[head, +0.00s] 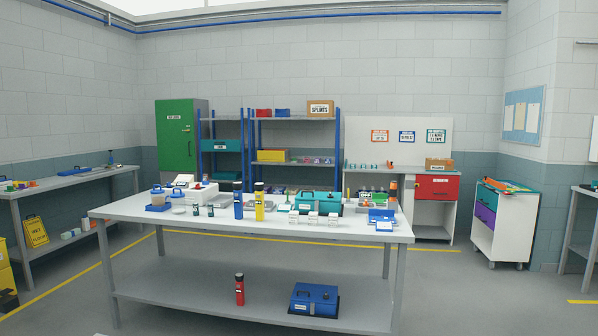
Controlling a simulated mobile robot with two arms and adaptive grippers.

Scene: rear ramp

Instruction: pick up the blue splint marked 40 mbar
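A tall blue upright object with a black top (238,200) stands on the white table (150,212). It may be the blue splint, but its marking is too small to read. A similar yellow one (259,203) stands just to its right. A red one (240,290) stands on the table's lower shelf. A cardboard box marked SPLINTS (320,109) sits on top of the rear shelving. Neither of my grippers is in view.
Small white boxes (311,219), a teal case (317,202) and trays crowd the tabletop. A blue case (314,298) is on the lower shelf. Floor beside the table is clear.

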